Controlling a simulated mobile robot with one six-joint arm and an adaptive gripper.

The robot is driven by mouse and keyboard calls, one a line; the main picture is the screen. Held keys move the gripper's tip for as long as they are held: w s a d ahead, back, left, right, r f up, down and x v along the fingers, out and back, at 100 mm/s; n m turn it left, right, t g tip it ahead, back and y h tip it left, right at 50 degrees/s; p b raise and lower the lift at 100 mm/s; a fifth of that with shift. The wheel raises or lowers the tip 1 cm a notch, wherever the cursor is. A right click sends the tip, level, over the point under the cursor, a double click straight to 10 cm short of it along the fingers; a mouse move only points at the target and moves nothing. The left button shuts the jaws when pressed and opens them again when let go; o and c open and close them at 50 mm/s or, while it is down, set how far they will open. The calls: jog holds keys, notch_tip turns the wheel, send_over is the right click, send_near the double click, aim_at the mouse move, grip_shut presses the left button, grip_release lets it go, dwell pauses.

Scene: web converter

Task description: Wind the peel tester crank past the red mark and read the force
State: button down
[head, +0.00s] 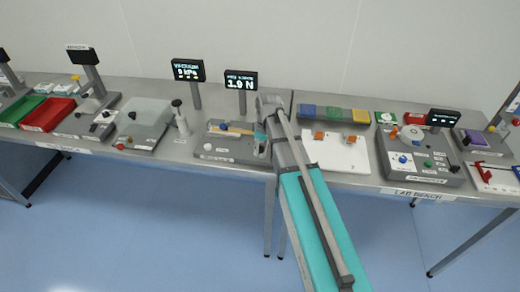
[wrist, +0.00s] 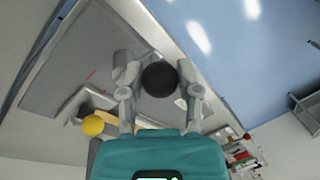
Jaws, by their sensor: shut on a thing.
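The peel tester (head: 232,155) is a grey base on the bench, left of my arm in the head view. Its display (head: 241,80) stands behind it and seems to read 1.0 N, in small figures. In the wrist view a black round crank knob (wrist: 160,80) sits between the two fingers of my gripper (wrist: 157,76), which is shut on it. A short red mark (wrist: 90,75) shows on the grey surface left of the knob. A yellow knob (wrist: 93,125) is lower left. The crank arm is mostly hidden; my arm covers part of the tester in the head view.
A second display (head: 188,70) and a grey device (head: 145,122) stand to the left. A white board (head: 340,150) with orange clips lies right of my arm. Another instrument (head: 415,155) stands further right. Blue floor lies clear before the bench.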

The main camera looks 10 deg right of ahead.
jog(key=shift+c, duration=1.5)
grip_release()
jog(key=shift+a+m, duration=0.2)
jog(key=shift+m, duration=0.3)
